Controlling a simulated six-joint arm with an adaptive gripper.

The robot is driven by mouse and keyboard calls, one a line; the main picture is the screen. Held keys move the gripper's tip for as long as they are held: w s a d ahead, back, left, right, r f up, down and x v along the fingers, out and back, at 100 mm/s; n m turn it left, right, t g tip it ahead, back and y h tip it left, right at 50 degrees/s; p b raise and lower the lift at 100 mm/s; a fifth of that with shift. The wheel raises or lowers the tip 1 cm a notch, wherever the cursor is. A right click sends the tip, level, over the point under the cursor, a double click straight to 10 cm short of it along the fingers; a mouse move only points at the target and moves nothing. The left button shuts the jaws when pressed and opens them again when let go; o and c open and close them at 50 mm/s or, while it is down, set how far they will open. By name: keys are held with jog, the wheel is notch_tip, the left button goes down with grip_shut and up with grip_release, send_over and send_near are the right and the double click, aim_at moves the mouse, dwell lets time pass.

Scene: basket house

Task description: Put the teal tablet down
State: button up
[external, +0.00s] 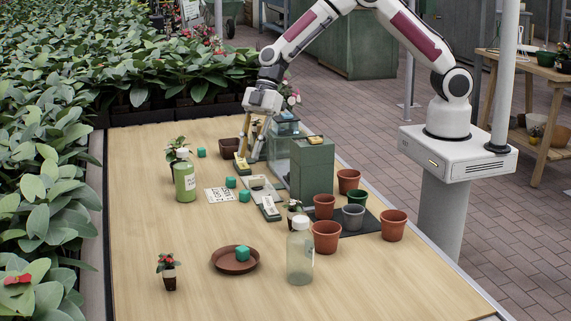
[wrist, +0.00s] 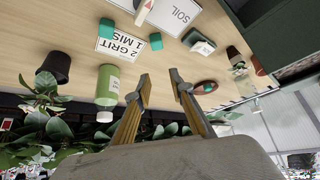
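Several small teal blocks are in view; I cannot tell which is the teal tablet. In the external view one teal block (external: 242,253) sits in a brown saucer (external: 221,267). Two more, a teal block (external: 231,182) and another teal block (external: 244,196), lie by a printed card (external: 220,194). A further teal block (external: 201,152) lies at the back left. The wrist view shows a teal block (wrist: 155,41) beside the card (wrist: 121,43). My gripper (external: 247,156) is over the back of the table, fingers pointing down. In the wrist view my gripper (wrist: 161,82) has its fingers apart, with nothing visible between them.
A green bottle (external: 185,178) and a clear bottle (external: 300,253) stand on the table. A green box (external: 312,170) and several pots, including a terracotta pot (external: 393,225), stand at the right. The front left of the wooden table (external: 150,235) is mostly clear.

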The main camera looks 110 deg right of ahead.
send_over(245, 191)
jog(key=s+d, duration=0.2)
jog(key=shift+s+d+f, duration=0.1)
jog(key=shift+f, duration=1.35)
jog(key=shift+s+d+f, duration=0.1)
jog(key=shift+f, duration=1.35)
jog(key=shift+f, duration=0.1)
jog(key=shift+f, duration=0.6)
jog(key=shift+x, duration=2.4)
jog(key=shift+w, duration=0.1)
jog(key=c, duration=0.6)
jog(key=shift+o, duration=0.2)
jog(key=shift+r, duration=0.15)
notch_tip(245, 191, up, 10)
